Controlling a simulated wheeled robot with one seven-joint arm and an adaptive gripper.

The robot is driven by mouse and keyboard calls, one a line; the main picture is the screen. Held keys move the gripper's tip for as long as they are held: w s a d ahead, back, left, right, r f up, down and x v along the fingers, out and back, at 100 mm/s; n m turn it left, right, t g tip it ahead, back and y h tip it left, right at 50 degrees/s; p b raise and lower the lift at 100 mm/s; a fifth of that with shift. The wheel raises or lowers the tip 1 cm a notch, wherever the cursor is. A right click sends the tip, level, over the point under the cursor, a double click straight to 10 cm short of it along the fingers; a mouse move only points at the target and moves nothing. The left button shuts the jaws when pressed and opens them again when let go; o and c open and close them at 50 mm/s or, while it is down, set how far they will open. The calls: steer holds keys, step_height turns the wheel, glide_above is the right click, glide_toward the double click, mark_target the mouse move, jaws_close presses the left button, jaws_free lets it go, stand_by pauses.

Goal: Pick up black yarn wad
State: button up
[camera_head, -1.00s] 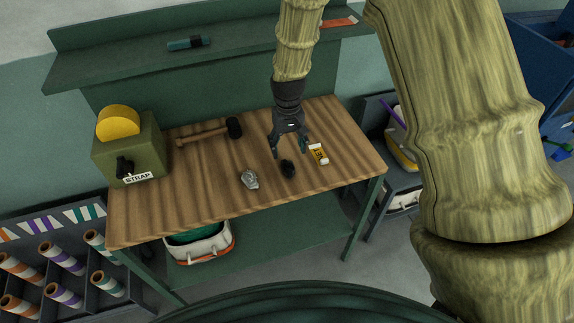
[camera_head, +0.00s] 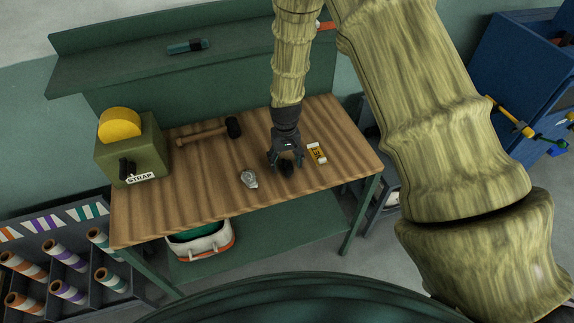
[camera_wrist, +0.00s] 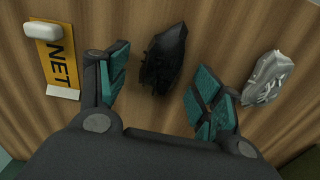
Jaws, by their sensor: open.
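The black yarn wad (camera_head: 286,168) lies on the wooden workbench top (camera_head: 190,195). It is a small, dark, lumpy thing. In the wrist view the wad (camera_wrist: 164,60) sits between and a little beyond the two teal-padded fingers. My gripper (camera_head: 286,162) is low over the bench just above the wad, pointing down. In the wrist view my gripper (camera_wrist: 160,88) is open and empty, with a finger to each side of the wad. I cannot tell whether a finger touches it.
A yellow NET tag (camera_head: 317,153) lies right of the wad and a crumpled silver piece (camera_head: 249,178) lies left. The bench's front middle is clear.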

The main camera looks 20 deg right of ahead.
steer(key=shift+f, duration=0.2)
steer(key=c, duration=0.8)
steer(key=shift+r, duration=0.1)
steer(key=shift+r+b, duration=1)
steer(key=shift+r, duration=0.5)
steer(key=s+d+b, duration=0.1)
steer(key=s, duration=0.4)
steer(key=s+r+b, duration=0.1)
steer(key=s+b, duration=0.1)
steer(key=s, duration=0.3)
steer(key=s+d+b, duration=0.1)
steer(key=s, duration=0.4)
steer(key=shift+s+d+r+b, duration=0.35)
steer(key=shift+s+r, duration=0.05)
